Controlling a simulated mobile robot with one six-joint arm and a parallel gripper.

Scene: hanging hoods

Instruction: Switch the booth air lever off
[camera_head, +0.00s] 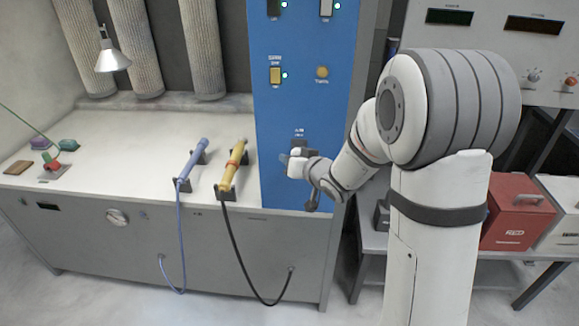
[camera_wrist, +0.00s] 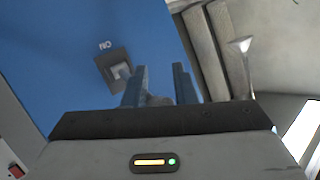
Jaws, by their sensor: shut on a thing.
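The booth air lever is on the blue panel (camera_head: 305,85). Its dark mounting plate (camera_head: 299,142) shows just above my gripper in the head view. In the wrist view the plate (camera_wrist: 104,72) has a pale slot, with the label ON beside it, turned over in the picture. My gripper (camera_wrist: 161,80) is at the panel, with its two fingers apart around a grey rounded piece (camera_wrist: 158,100), which looks like the lever's handle. In the head view my gripper (camera_head: 289,158) and wrist hide most of the lever, so its exact angle is unclear.
A blue tool (camera_head: 193,160) and a yellow tool (camera_head: 234,165) rest in holders on the bench to the left. A red box (camera_head: 512,215) stands right of my arm.

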